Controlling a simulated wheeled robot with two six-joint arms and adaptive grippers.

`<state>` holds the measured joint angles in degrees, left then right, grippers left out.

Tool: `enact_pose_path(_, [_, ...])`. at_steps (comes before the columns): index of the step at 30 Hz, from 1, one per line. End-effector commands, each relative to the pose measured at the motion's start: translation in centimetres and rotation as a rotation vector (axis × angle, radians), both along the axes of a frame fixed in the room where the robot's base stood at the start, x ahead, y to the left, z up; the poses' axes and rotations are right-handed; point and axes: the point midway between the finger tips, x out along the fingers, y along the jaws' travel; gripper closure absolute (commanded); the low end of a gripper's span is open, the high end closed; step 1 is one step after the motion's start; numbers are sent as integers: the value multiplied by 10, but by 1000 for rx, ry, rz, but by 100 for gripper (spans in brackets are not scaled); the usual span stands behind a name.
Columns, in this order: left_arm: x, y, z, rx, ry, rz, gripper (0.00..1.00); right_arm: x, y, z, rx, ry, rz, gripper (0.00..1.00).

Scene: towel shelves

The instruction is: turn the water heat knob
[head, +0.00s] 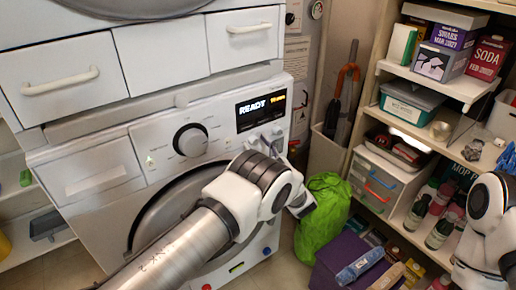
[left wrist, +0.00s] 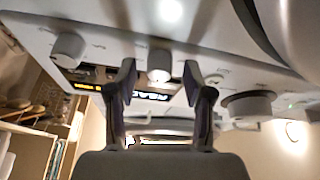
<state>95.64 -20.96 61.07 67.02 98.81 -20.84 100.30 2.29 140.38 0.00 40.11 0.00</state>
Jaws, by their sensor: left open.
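The washing machine's control panel (head: 160,150) carries a large round dial (head: 190,140), a lit display reading "READY" (head: 262,108) and small knobs below the display. In the left wrist view, the panel appears upside down. A small pale knob (left wrist: 159,58) lies between the spread fingertips of my left gripper (left wrist: 160,74), with a gap on each side. Another small knob (left wrist: 68,47) is to its left, and the large dial (left wrist: 248,106) is to the right. I cannot read which knob is water heat. In the head view my left arm hides most of that gripper.
The round washer door (head: 150,215) is below the panel, behind my left arm. A green bag (head: 323,215) stands right of the machine. Shelves with boxes and bottles (head: 440,232) fill the right side, where part of my right arm shows.

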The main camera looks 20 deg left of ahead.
Motion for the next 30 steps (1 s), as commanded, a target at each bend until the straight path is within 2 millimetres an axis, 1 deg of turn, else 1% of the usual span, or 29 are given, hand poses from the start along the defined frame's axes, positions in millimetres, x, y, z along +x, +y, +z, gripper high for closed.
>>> enact_pose_path(2, [0, 0, 0, 0, 0, 0, 48, 0, 0, 0, 0, 0, 0, 100])
enact_pose_path(3, [0, 0, 0, 0, 0, 0, 52, 0, 0, 0, 0, 1, 0, 100])
enact_pose_path(5, [0, 0, -1, 0, 0, 0, 73, 0, 0, 0, 0, 1, 0, 100])
enact_pose_path(6, [0, 0, -1, 0, 0, 0, 87, 0, 0, 0, 0, 1, 0, 100])
enact_pose_path(7, [0, 0, -1, 0, 0, 0, 98, 0, 0, 0, 0, 1, 0, 100])
enact_pose_path(8, [0, 0, -1, 0, 0, 0, 100, 0, 0, 0, 0, 1, 0, 100])
enact_pose_path(20, [0, 0, 0, 19, 23, 1, 100, 0, 0, 1, 0, 1, 0, 100])
enact_pose_path(26, [-1, 0, 1, 73, 90, 0, 100, 0, 0, 3, 0, 1, 0, 100])
enact_pose_path(30, [-1, 1, 1, 134, 169, 0, 100, 0, 0, 6, 0, 1, 0, 100])
